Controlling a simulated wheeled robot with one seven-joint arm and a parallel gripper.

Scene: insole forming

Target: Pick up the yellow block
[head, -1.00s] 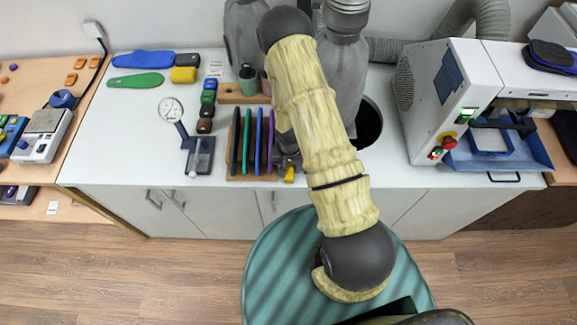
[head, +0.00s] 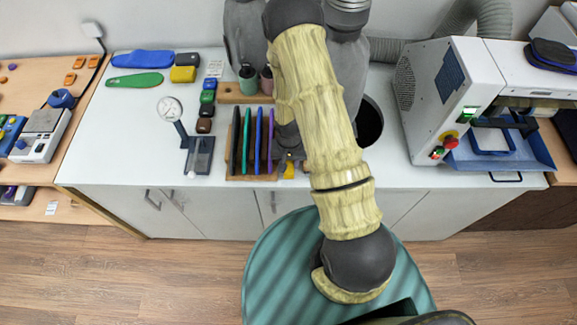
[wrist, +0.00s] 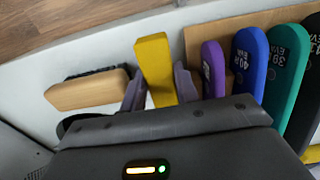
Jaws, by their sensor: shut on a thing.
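A narrow yellow block (wrist: 155,65) stands between my gripper's two fingers in the wrist view. My gripper (wrist: 160,88) is shut on it, with one finger against each side. In the head view the same block (head: 289,170) shows small at the front of the bench, to the right of the insole rack. My gripper (head: 289,156) is just above it there, partly behind my arm. I cannot tell whether the block is clear of the bench. Another yellow block (head: 183,74) lies at the back left of the bench.
The rack holds upright insoles, the purple one (wrist: 213,68) closest to my gripper. A wooden-handled brush (wrist: 88,90) lies on its other side. A dial gauge (head: 171,108) stands left of the rack. A white machine (head: 440,95) stands at the right.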

